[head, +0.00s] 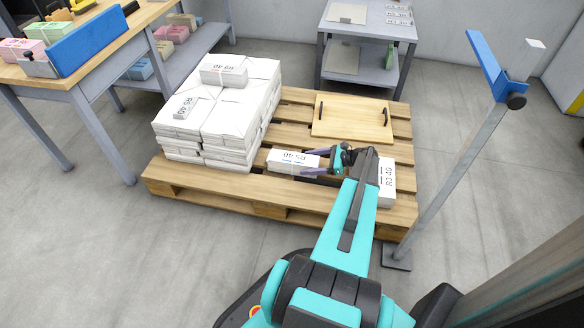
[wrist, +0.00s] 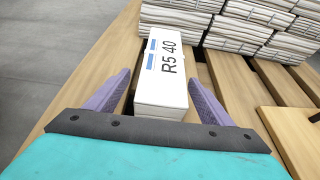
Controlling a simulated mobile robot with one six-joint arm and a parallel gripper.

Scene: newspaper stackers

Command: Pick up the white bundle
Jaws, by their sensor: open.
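A white bundle (head: 290,160) marked "R5 40" lies flat on the wooden pallet (head: 225,184), right of the stacked papers. It also shows in the wrist view (wrist: 162,80), pointing away from me, with blue marks on its label. My gripper (head: 317,161) is open at the bundle's near end. In the wrist view its purple fingers (wrist: 158,78) stand on either side of that end, with a gap showing on each side. Another white bundle (head: 387,178), marked "R3 40", lies at the pallet's right, partly hidden by my arm.
A tall stack of white newspapers (head: 234,125) fills the pallet's left, with two labelled bundles on top. A wooden board (head: 353,117) with black handles lies at the back right. A grey post (head: 455,160) stands right of the pallet. A grey shelf table (head: 368,30) stands behind.

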